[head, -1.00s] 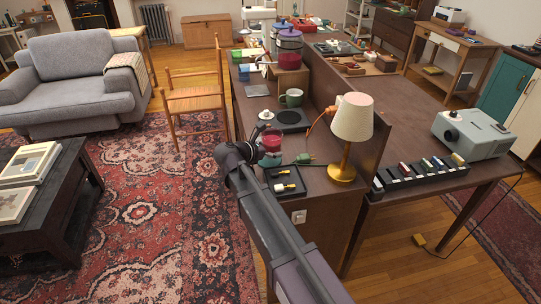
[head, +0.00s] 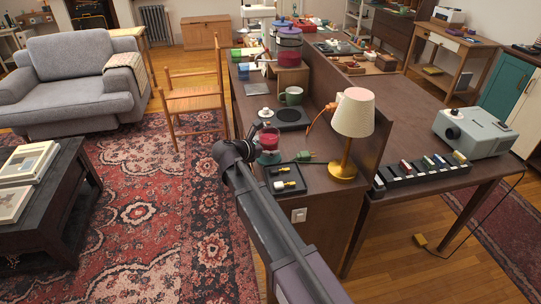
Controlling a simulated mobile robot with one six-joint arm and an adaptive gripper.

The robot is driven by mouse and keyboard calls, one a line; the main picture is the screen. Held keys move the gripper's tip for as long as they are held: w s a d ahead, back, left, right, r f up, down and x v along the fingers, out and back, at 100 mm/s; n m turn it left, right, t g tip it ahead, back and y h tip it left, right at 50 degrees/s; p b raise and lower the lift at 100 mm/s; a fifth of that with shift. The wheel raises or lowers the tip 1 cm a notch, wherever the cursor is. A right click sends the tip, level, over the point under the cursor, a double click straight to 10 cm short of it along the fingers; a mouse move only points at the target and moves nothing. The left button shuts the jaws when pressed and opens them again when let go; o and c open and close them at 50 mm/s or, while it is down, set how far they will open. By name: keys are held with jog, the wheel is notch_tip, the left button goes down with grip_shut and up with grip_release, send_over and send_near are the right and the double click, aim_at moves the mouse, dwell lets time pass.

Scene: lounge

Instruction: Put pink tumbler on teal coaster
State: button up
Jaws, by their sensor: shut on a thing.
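The pink tumbler (head: 269,141) is at the left edge of the near end of the dark wooden desk, in front of my arm's end. My gripper (head: 262,136) is shut on it; the fingers are small and partly hidden by my wrist. The teal coaster (head: 268,158) shows just below the tumbler, partly covered by it and my arm. I cannot tell whether the tumbler touches the coaster or is held a little above it.
A black tray (head: 286,178) with yellow-handled items is close in front, with a green plug (head: 305,155) beside it. The lamp (head: 350,130) stands to the right. A wooden chair (head: 193,98) stands left.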

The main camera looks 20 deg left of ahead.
jog(key=shift+f+b, duration=0.6)
jog(key=shift+f, duration=0.25)
jog(key=o, duration=1)
jog(key=shift+r, duration=0.15)
jog(key=p+v, duration=0.4)
jog(key=v, duration=0.8)
jog(key=shift+p, duration=0.35)
